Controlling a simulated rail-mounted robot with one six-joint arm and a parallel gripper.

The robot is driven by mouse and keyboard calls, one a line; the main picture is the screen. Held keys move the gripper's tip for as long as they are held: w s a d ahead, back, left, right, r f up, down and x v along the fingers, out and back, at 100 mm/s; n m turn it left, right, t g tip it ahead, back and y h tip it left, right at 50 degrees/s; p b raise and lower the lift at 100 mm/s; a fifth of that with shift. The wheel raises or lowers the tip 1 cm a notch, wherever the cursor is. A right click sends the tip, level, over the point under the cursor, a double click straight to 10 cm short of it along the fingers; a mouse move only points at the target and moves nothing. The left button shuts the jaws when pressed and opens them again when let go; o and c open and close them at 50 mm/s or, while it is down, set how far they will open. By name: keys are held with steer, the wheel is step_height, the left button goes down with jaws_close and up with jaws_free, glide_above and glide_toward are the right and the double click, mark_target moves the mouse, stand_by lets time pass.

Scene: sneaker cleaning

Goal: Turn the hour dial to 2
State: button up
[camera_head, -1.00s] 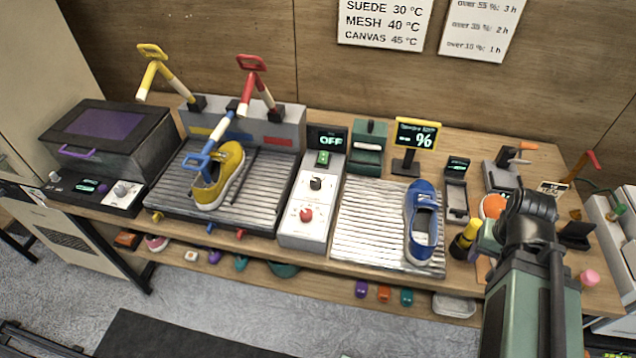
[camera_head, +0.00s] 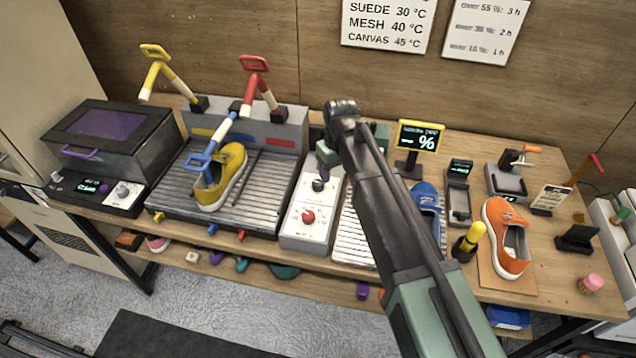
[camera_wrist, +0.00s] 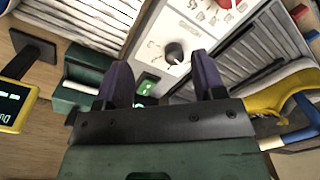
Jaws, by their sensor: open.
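The white control panel (camera_head: 293,232) stands between the ribbed drying rack and the ribbed tray. It carries a black dial (camera_head: 318,185) and a red dial (camera_head: 308,217); I cannot tell from their labels which is the hour dial. In the wrist view the black dial (camera_wrist: 174,54) lies just beyond the fingertips, between them in the picture, and the red dial (camera_wrist: 226,3) is cut off at the top edge. My gripper (camera_wrist: 160,68) is open and empty, with its dark purple fingers apart. In the head view my arm hides the panel's back part and display.
A yellow sneaker (camera_head: 222,178) stands on the rack to the left, below coloured handles. A blue sneaker (camera_head: 428,208) is partly behind my arm. An orange sneaker (camera_head: 510,245) stands at right. A yellow-framed percent display (camera_head: 420,136) stands behind the tray.

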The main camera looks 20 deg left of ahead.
mark_target(319, 182)
steer(key=w+a+n, duration=0.2)
steer(key=w+a, duration=0.1)
steer(key=a, duration=0.4)
steer(key=f+b, duration=0.3)
steer(key=f+n+b, duration=0.1)
steer(key=f+b, duration=0.3)
steer(key=f+n+b, duration=0.1)
steer(key=f+b, duration=0.3)
steer(key=shift+s+d, duration=0.2)
steer(key=shift+d, duration=0.1)
steer(key=shift+r, duration=0.15)
steer(key=c, duration=0.9)
